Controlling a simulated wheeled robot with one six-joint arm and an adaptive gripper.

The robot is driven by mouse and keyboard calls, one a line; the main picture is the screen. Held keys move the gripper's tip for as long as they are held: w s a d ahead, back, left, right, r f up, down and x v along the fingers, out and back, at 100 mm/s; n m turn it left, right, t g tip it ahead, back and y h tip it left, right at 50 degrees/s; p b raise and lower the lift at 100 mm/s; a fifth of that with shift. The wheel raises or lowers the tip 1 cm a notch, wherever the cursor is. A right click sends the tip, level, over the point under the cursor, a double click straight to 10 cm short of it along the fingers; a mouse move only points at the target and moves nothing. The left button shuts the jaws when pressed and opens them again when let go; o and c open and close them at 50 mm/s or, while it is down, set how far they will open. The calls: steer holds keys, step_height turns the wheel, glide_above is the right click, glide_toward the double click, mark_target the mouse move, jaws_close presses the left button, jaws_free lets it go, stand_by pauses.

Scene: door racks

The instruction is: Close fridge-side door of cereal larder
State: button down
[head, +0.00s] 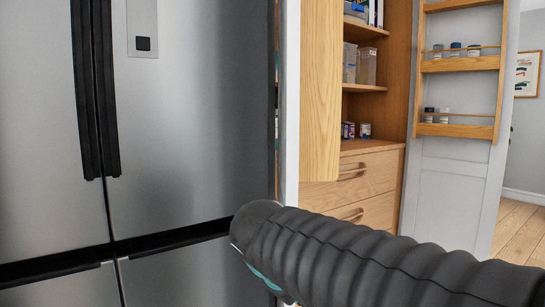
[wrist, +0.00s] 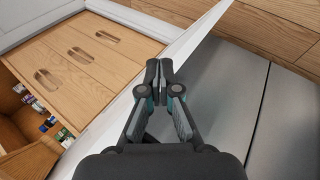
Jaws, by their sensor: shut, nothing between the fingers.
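The cereal larder (head: 375,90) stands open in the middle of the head view. Its fridge-side door (head: 291,100) stands open, seen nearly edge-on beside the fridge, with a wooden rack (head: 321,90) on its inner side. In the wrist view the door's pale edge (wrist: 188,42) runs diagonally behind my gripper. My gripper (wrist: 158,70) is shut and empty, its fingertips overlapping that edge in the picture. I cannot tell if they touch it. In the head view my dark ribbed arm reaches toward the foot of the visible door edge, and the fingers are hidden.
A steel fridge (head: 180,120) with dark handles fills the left, close to the door. It also shows in the wrist view (wrist: 225,80). The larder's other door (head: 450,180) is open at right, with jars on its racks. Drawers (head: 350,185) fill the larder's lower part. Wooden floor (head: 520,225) shows at right.

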steer(key=w+a+r+n+t+h, duration=0.1)
steer(key=w+a+r+n+t, duration=0.2)
steer(key=a, duration=0.6)
steer(key=w+a+r+m+t+h+b, duration=0.15)
steer(key=a+r+h, duration=0.25)
steer(key=r, duration=0.7)
steer(key=w+a+r+m+t+h, duration=0.1)
steer(key=a+r+t+h, duration=0.25)
steer(key=r, duration=0.65)
steer(key=w+d+g, duration=0.1)
steer(key=w+d, duration=0.6)
steer(key=d, duration=0.3)
steer(key=shift+w+d+r+b, duration=0.2)
steer(key=shift+d+r+b, duration=0.1)
steer(key=shift+b, duration=0.1)
